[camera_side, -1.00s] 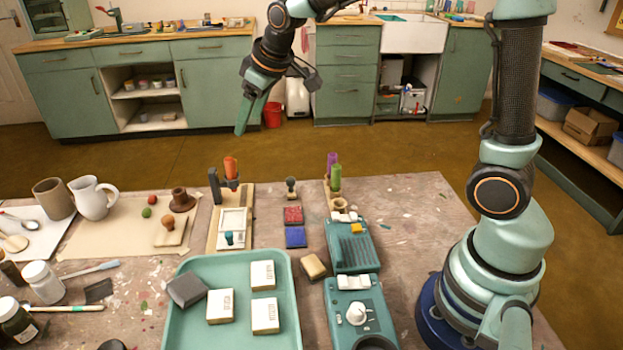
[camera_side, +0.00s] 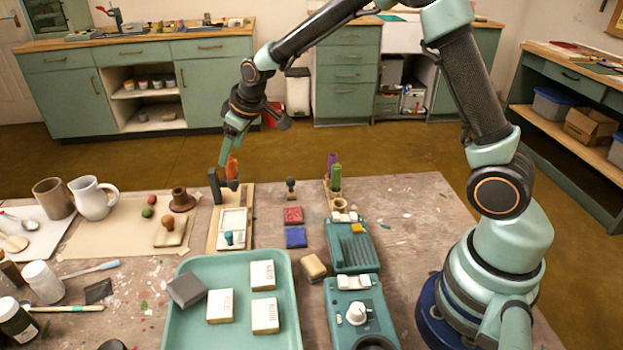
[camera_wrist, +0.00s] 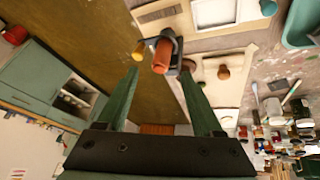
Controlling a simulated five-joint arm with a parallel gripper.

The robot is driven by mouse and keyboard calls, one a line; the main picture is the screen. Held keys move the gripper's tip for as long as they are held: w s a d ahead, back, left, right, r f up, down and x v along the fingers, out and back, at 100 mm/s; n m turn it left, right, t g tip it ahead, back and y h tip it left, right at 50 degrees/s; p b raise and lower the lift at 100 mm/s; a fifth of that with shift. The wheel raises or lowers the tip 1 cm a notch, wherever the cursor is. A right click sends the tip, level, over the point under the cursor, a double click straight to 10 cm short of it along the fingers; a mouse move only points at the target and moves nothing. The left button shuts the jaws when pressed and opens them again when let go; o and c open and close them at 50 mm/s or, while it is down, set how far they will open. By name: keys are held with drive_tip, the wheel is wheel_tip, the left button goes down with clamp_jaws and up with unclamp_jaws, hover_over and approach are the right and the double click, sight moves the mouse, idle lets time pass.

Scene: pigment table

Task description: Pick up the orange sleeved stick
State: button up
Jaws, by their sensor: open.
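The orange sleeved stick (camera_side: 232,169) stands upright in a dark holder (camera_side: 215,186) at the far end of a wooden board on the table. My gripper (camera_side: 226,157) is at the stick's upper end, its fingers pointing down and partly overlapping it in the side view. In the wrist view the orange stick (camera_wrist: 162,56) appears just beyond the fingertips, roughly between their lines. My gripper (camera_wrist: 158,75) is open there, with nothing between its fingers. Whether a finger touches the stick cannot be told.
A purple stick (camera_side: 332,160) and a green stick (camera_side: 336,178) stand to the right. A small dark-knobbed stamp (camera_side: 291,187) stands between. A teal tray (camera_side: 190,330) holds several blocks in front.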

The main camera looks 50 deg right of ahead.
sight(230, 159)
drive_tip(key=shift+x, duration=1.85)
drive_tip(key=shift+c, duration=0.3)
clamp_jaws()
